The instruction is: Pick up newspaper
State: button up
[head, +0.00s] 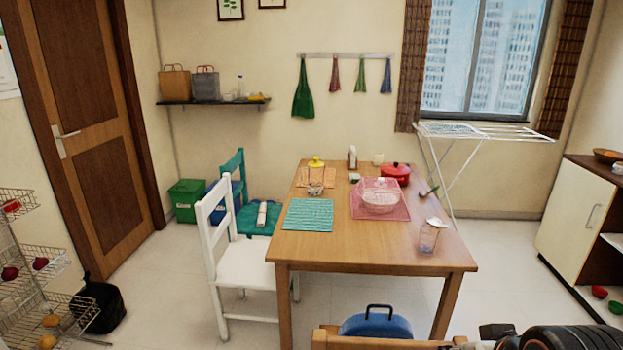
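A pale rolled bundle (262,214), which looks like the rolled newspaper, lies on the seat of the teal chair (243,217) on the far left side of the table. No print can be read on it. Part of my arm with my gripper (472,340) shows at the bottom right edge, dark and mostly cut off. It is far from the bundle, with the table between them. Its fingers cannot be made out clearly.
A chair with a blue bag (373,322) is in front.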

aim_at(261, 223)
jog(key=i+j, duration=0.1)
jog(key=j, duration=0.75)
jog(key=i+j, duration=0.1)
jog(key=j, duration=1.65)
jog(key=i+j, duration=0.85)
jog(key=i, duration=0.4)
jog(key=z, duration=3.05)
jog(key=u, duration=3.05)
